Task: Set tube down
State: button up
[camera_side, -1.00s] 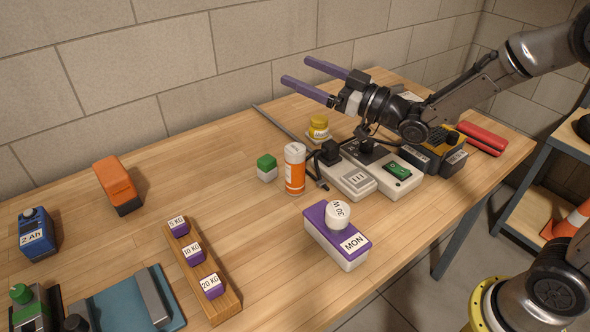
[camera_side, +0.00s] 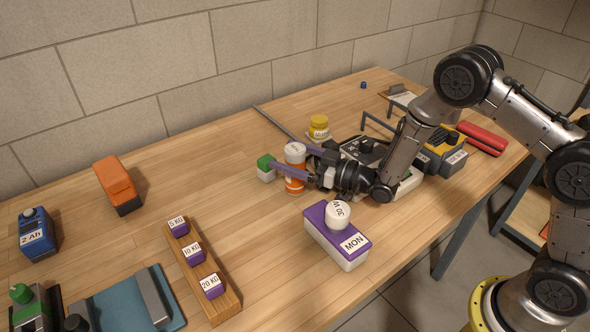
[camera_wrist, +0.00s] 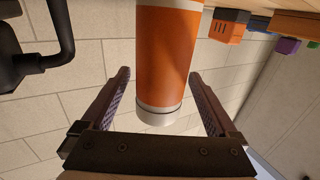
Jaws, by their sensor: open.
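The orange tube (camera_side: 295,184) with a white cap stands upright on the wooden table in the side view. My gripper (camera_side: 288,157) is low and level, with one purple finger on each side of the tube. In the wrist view the orange tube (camera_wrist: 164,45) runs between the two fingers of my gripper (camera_wrist: 158,74), with visible gaps on both sides. The jaws are open. The near finger and the wrist hide part of the tube's middle and the table behind it in the side view.
A green-and-white block (camera_side: 266,168) stands close left of the tube. A yellow-lidded jar (camera_side: 319,128) is behind it. A purple-topped MON box (camera_side: 335,238) with a white knob is in front. A power strip (camera_side: 408,184) lies partly under my arm.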

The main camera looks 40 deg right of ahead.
jog(key=shift+x, duration=0.85)
jog(key=c, duration=1.4)
jog(key=shift+r, duration=0.1)
grip_shut()
jog(key=s+d+r, duration=0.3)
jog(key=s+r, duration=1)
jog(key=shift+s+d, duration=0.2)
jog(key=shift+s, duration=0.05)
